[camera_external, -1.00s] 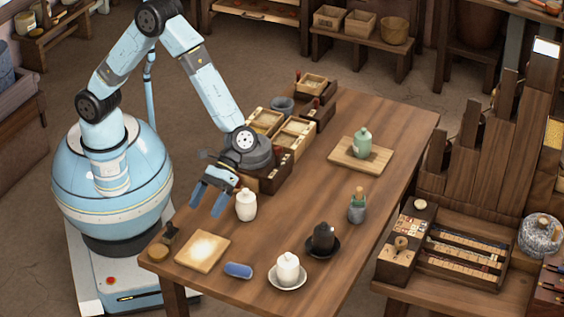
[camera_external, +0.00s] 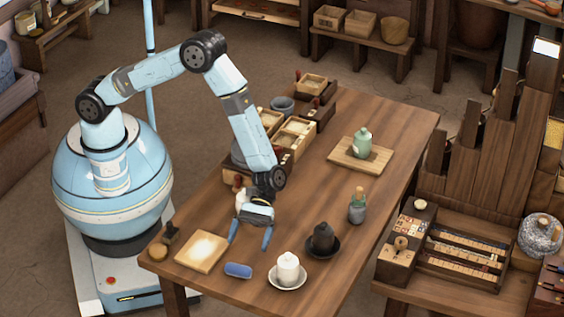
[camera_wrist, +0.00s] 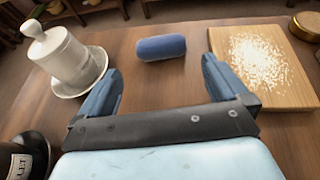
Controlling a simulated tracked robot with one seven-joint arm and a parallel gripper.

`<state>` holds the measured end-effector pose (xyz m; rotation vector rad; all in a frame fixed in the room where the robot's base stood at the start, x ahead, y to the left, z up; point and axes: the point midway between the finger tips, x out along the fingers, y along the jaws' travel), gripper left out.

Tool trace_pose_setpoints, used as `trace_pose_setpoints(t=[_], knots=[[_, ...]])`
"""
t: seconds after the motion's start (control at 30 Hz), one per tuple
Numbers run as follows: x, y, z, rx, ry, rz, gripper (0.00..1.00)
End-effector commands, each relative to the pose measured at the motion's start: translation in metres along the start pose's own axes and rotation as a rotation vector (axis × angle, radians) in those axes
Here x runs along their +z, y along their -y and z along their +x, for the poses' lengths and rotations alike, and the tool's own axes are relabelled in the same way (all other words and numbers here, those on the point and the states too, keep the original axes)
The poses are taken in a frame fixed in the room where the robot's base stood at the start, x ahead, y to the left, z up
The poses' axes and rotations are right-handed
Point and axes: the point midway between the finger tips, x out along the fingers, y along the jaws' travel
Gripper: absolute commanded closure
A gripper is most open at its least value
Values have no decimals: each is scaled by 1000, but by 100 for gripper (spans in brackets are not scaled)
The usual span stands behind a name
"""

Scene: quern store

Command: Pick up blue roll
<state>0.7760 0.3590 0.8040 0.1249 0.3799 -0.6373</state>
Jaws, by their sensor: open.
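The blue roll (camera_external: 238,270) lies on the wooden table near its front edge, between a pale board and a white jar on a saucer. In the wrist view the blue roll (camera_wrist: 161,47) lies crosswise just beyond the fingertips, centred between them. My gripper (camera_external: 250,240) is above the table, just behind the roll in the external view, fingers pointing down. In the wrist view my gripper (camera_wrist: 160,75) has its two blue fingers wide apart with nothing between them.
A white lidded jar (camera_wrist: 62,55) on a saucer (camera_external: 287,281) stands close on one side of the roll. A board with pale powder (camera_external: 202,250) lies on the other side. A black jar (camera_external: 322,239) stands on a dark saucer. Bare table surrounds the roll.

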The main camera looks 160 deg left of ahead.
Motion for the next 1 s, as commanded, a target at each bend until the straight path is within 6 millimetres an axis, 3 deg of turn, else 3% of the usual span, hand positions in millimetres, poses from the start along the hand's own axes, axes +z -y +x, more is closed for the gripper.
trace_pose_setpoints(t=[0.23,0.53,0.8,1.0], knots=[[1,1,43,-4,1,2,0],[1,1,63,-2,0,3,0],[2,0,98,-2,0,3,0],[2,0,104,-1,0,3,0]])
